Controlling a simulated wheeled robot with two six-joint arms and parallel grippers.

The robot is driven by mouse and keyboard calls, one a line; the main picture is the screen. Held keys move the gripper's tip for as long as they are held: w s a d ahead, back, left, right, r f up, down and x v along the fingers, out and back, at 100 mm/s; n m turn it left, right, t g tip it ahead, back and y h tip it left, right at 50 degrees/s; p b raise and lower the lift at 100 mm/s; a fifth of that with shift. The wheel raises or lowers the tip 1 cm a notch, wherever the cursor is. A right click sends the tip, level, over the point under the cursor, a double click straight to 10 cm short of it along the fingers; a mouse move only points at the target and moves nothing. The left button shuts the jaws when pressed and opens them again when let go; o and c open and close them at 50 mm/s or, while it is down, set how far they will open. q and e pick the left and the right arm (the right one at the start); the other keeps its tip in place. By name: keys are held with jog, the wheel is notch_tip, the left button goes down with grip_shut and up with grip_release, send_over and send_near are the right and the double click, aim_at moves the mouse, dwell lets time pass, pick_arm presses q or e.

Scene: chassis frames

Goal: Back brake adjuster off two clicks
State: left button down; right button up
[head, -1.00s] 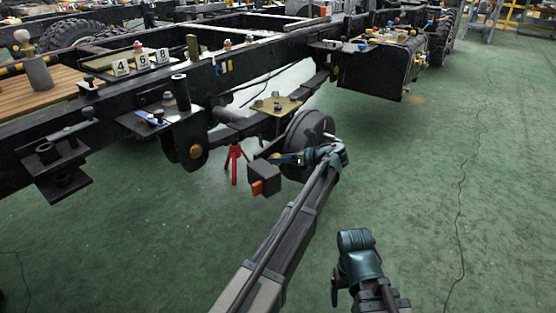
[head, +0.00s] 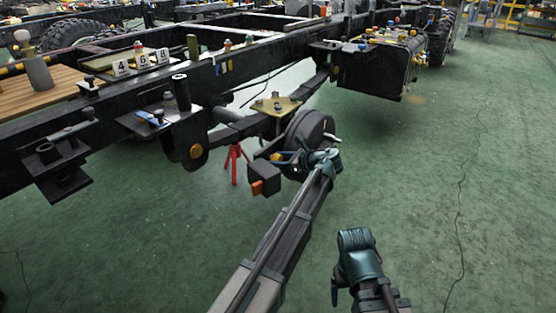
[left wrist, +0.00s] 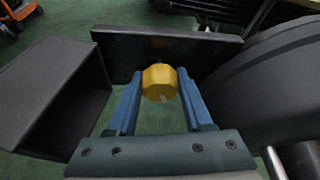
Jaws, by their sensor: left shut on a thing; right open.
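The brake adjuster is a yellow faceted knob (left wrist: 159,76) with a pale mark on its face, in the middle of the left wrist view. It also shows small beside the brake drum in the head view (head: 277,157). My left gripper (left wrist: 160,88) has its blue fingers on both sides of the knob, shut on it. In the head view my left gripper (head: 290,157) is at the near side of the dark round brake drum (head: 312,128). My right gripper (head: 337,290) is low in the head view, empty and away from the axle; its fingers are barely visible.
A dark open-fronted box (head: 265,178) sits left of the knob, with an orange part (head: 257,188) below. A dark plate (left wrist: 200,45) lies behind the knob. A red stand (head: 235,163) is under the axle. The chassis rail (head: 215,75) runs behind. Green floor is clear at right.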

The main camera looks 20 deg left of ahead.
pick_arm(q)
jog(key=shift+n, duration=0.3)
dwell(0.4)
jog(key=shift+c, duration=1.5)
grip_release()
